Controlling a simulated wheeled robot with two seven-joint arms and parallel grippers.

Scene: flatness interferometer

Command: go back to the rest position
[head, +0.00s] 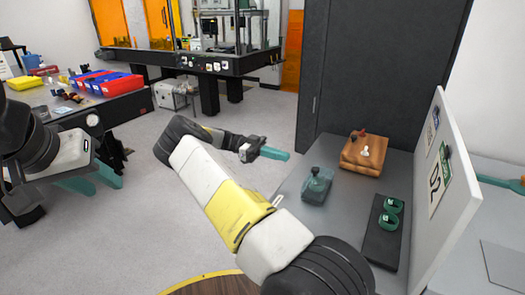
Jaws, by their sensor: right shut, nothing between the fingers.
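My left gripper (96,184) hangs at the left of the head view over the floor. Its two teal fingers are apart with nothing between them. My right arm reaches in from the bottom right. Its gripper (288,156) has teal fingers shut and empty, pointing right. It is in the air near the left edge of the grey table (295,205), clear of the things on it.
A white panel (448,190) stands at right. A bench (125,102) with coloured bins is at left.

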